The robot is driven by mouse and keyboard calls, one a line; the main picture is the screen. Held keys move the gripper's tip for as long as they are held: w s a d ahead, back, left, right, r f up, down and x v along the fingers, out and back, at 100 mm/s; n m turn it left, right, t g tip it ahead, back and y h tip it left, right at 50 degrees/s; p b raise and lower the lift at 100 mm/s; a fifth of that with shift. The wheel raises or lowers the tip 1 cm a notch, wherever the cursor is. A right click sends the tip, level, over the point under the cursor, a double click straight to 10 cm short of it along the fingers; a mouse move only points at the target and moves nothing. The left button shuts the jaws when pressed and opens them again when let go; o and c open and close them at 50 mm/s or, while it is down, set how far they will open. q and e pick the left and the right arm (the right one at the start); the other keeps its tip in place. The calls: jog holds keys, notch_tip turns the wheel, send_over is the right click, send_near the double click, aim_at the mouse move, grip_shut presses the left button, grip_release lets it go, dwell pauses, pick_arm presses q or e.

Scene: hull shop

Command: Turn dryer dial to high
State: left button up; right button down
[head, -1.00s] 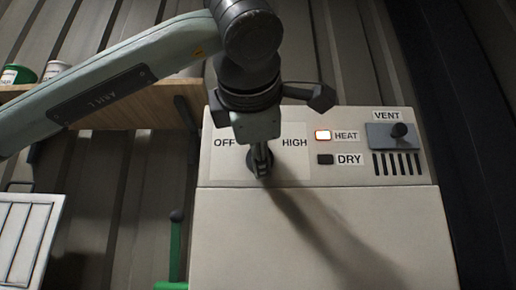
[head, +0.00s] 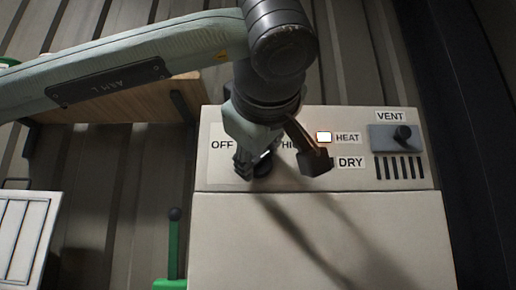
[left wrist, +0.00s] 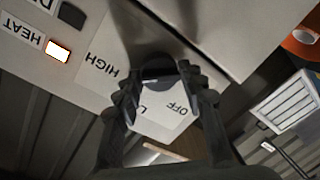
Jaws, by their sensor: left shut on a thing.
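The dryer's black dial (head: 264,167) sits on the upper panel between the OFF and HIGH labels, partly hidden behind my left gripper (head: 254,162). In the left wrist view the fingers of my left gripper (left wrist: 161,84) are closed on both sides of the dial (left wrist: 158,68). I cannot tell where the dial points. My right gripper is not in view.
The HEAT light (head: 323,137) is lit orange-white; the DRY light is hidden in the head view. A vent knob (head: 402,133) sits above slots at the panel's right.

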pick_arm(q)
jog(key=shift+r+m, duration=0.3)
jog(key=shift+m, duration=0.5)
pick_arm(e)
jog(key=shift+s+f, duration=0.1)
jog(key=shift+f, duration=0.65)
pick_arm(q)
jog(key=shift+p, duration=0.3)
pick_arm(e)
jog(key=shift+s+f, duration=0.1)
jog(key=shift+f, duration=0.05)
pick_arm(q)
jog(key=o, duration=1.1)
jog(key=shift+f, duration=0.2)
jog(key=shift+o, duration=0.2)
jog(key=shift+s, duration=0.1)
jog(key=s+r, duration=0.1)
jog(key=s, duration=1)
jog(key=shift+s+d, duration=0.4)
jog(key=shift+r, duration=0.1)
